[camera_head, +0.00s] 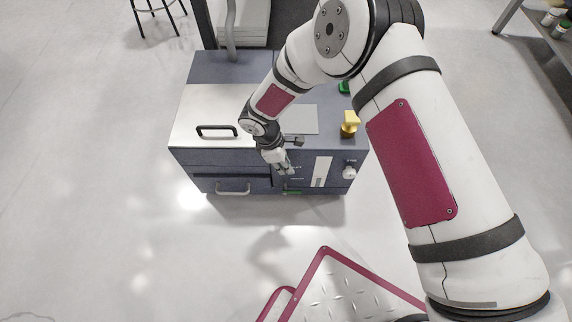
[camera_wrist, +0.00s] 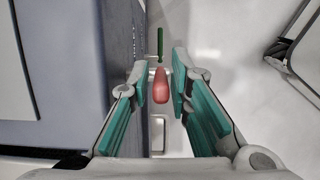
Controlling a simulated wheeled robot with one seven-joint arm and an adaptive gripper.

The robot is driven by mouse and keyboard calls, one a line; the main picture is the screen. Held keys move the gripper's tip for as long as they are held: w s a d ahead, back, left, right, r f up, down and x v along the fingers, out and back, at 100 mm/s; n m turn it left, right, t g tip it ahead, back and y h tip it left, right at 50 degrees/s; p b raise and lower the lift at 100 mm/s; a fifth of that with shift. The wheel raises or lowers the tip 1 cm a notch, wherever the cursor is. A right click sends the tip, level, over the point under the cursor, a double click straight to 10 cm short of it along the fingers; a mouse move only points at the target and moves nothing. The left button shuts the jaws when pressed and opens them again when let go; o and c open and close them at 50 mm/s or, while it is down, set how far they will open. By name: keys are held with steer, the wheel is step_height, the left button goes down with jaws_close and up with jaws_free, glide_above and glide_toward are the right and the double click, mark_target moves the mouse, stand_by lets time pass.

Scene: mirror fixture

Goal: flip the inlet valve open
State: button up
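In the wrist view my gripper (camera_wrist: 162,88) is open, with a teal-padded finger on each side of a red lever handle (camera_wrist: 161,86). Narrow gaps seem to show between the handle and the pads. A green lever handle (camera_wrist: 160,44) lies beyond the red one, in line with it. Lettering beside the green handle is too small to read surely, so I cannot tell which handle is the inlet valve. In the head view my gripper (camera_head: 286,167) is at the front face of the blue-grey cabinet (camera_head: 215,163). The green handle (camera_head: 292,192) shows low on that face; the red one is hidden.
A stool (camera_head: 157,10) and a shelf with bottles (camera_head: 552,17) stand farther off.

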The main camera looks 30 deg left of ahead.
steer(key=v, duration=1)
steer(key=shift+r, duration=0.4)
